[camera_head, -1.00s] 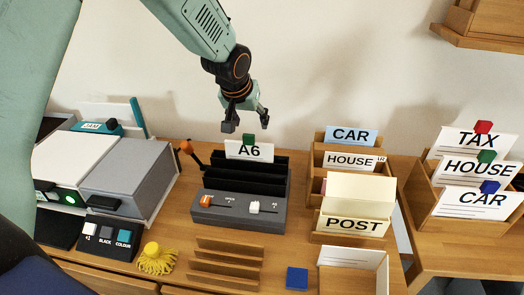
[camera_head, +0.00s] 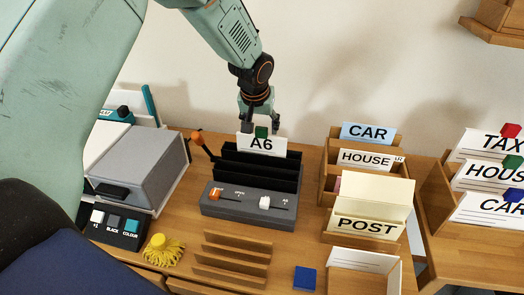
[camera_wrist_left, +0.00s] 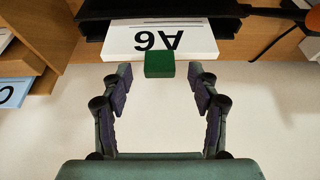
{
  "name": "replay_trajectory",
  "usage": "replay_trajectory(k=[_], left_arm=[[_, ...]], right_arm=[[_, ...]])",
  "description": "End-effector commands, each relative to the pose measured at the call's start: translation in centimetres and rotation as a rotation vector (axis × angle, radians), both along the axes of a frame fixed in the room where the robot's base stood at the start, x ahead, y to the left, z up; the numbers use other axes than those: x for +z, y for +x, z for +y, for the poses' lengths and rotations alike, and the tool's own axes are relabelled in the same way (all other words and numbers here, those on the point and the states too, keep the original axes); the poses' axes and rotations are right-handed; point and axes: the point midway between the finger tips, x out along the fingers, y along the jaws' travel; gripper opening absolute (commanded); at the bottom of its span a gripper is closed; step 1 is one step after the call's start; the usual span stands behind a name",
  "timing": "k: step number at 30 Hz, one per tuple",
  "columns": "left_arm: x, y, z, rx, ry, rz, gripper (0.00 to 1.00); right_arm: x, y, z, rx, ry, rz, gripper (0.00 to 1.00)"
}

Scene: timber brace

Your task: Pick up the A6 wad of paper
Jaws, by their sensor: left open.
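The A6 wad of paper (camera_head: 262,145) is white with black lettering and stands in the back slot of a dark slotted holder (camera_head: 256,205). A green block (camera_head: 261,132) sits at its top edge. My left gripper (camera_head: 262,129) is open just above and behind the wad, with its fingers pointing down. In the left wrist view the wad (camera_wrist_left: 190,38) and its green block (camera_wrist_left: 159,64) lie just ahead of my open fingertips (camera_wrist_left: 160,75), with nothing between the fingers. My right gripper is not in view.
A lever with an orange knob (camera_head: 196,136) stands close left of the holder. A wooden rack with CAR, HOUSE and POST cards (camera_head: 368,229) is to the right. A grey machine (camera_head: 140,165) is at left. A blue block (camera_head: 305,278) and yellow tassel (camera_head: 162,250) lie in front.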

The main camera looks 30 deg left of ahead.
Motion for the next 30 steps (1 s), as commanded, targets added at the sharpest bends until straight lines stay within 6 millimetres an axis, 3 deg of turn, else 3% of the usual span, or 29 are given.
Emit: replay_trajectory(k=[4, 12, 30], left_arm=[[-1.31, 0.60, 0.08, -0.001, 0.000, 0.000, 0.60], [-1.38, 0.83, 0.08, -0.002, 0.000, -0.001, 0.59], [-1.43, 0.75, 0.08, -0.002, 0.001, 0.000, 0.09]], right_arm=[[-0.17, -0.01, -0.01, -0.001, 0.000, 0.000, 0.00], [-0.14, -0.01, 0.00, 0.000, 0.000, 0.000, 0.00], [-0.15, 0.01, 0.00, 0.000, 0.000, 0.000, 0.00]])
